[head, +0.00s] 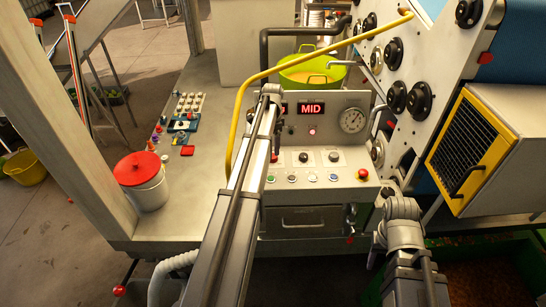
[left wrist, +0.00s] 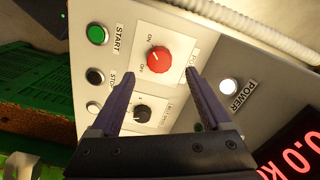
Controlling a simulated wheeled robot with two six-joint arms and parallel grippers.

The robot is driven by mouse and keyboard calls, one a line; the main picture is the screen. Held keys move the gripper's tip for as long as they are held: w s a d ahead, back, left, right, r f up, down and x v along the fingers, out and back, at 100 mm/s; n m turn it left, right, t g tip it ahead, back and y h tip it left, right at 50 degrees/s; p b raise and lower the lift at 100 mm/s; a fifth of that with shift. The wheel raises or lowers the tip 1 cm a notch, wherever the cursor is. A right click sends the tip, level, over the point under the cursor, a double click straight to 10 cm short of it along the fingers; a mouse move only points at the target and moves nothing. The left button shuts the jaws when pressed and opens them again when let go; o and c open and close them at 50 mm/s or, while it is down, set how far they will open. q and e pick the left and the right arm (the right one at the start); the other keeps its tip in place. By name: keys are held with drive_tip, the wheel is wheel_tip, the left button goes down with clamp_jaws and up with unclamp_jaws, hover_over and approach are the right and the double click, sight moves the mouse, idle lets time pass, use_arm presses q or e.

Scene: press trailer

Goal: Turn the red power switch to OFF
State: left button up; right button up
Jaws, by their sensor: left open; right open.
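The red power switch (left wrist: 159,60) is a round red knob on a white plate, with ON and OFF printed beside it, in the left wrist view. I cannot tell for sure which label its pointer faces. My left gripper (left wrist: 146,77) is open, its dark fingers apart on either side of the knob's plate in the picture, with nothing between them. In the head view my left arm reaches up the middle and its gripper is not clearly seen. My right arm shows at the lower right of the head view, but its gripper does not.
Near the knob are a green START button (left wrist: 97,35), a dark STOP button (left wrist: 95,77), a black knob (left wrist: 141,113) and a bright POWER lamp (left wrist: 228,87). The head view shows a console with a MID display (head: 311,109), a yellow bent bar (head: 300,67) and a red-lidded bucket (head: 140,180).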

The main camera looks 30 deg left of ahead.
sight(273, 156)
use_arm(q)
wheel_tip(273, 156, down, 6)
drive_tip(key=b, duration=0.4)
drive_tip(key=shift+r+b, duration=0.25)
drive_tip(key=shift+b, duration=0.1)
clamp_jaws()
